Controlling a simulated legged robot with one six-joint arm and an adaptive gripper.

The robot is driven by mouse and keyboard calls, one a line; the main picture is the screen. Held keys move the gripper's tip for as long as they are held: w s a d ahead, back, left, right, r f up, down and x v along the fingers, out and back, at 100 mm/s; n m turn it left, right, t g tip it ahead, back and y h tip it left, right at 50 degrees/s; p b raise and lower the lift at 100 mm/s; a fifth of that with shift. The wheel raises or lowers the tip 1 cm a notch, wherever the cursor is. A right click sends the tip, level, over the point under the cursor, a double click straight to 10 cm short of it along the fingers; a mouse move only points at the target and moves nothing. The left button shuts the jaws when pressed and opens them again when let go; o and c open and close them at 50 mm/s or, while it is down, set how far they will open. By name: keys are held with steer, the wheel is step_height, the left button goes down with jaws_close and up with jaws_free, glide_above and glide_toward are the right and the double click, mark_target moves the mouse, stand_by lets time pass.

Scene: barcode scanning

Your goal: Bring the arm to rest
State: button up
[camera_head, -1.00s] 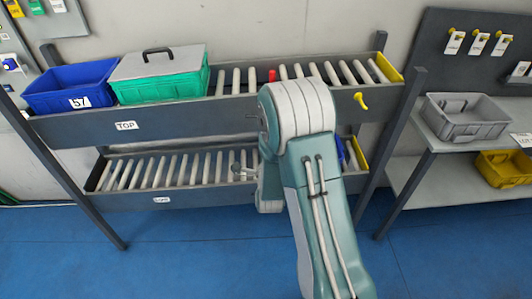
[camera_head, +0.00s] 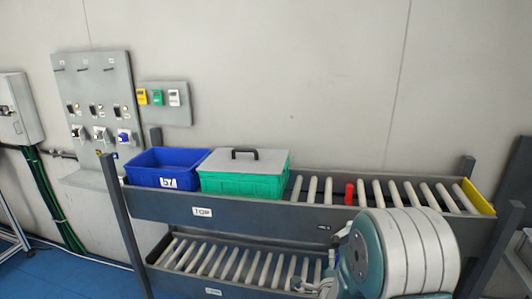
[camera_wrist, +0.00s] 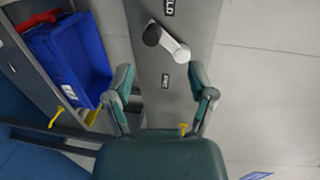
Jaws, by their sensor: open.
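My arm shows at the lower right of the head view, its rounded green and white joint in front of the rack's right half. My gripper (camera_head: 318,284) is small and partly cut off there, in front of the lower roller shelf. In the wrist view my gripper (camera_wrist: 163,90) has its two green-grey fingers spread wide apart. Nothing is between them. A grey panel with a black-and-white rotary handle (camera_wrist: 168,42) lies beyond the fingers.
The roller rack (camera_head: 250,212) carries a blue crate (camera_head: 168,166), a lidded green crate (camera_head: 243,176) and a red item (camera_head: 349,193). Another blue crate (camera_wrist: 72,60) is left in the wrist view. Wall switch panels (camera_head: 98,108) stand at left.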

step_height(320, 180, up, 7)
steer(key=s+a+n+g+y, duration=0.2)
steer(key=s+a+n+g, duration=0.1)
steer(key=n, duration=0.3)
steer(key=s+r+n+g, duration=0.2)
steer(key=s+r+n, duration=0.1)
steer(key=s, duration=0.6)
steer(key=s+a+r+n+g+y, duration=0.1)
steer(key=s+r+n+g, duration=0.2)
steer(key=s+n, duration=0.3)
steer(key=s+a+r+n+g, duration=0.1)
steer(key=s+n, duration=0.4)
steer(key=s, duration=0.7)
step_height(320, 180, up, 2)
steer(key=shift+r+g+y, duration=0.1)
steer(key=shift+g+y, duration=0.3)
steer(key=shift+g, duration=0.4)
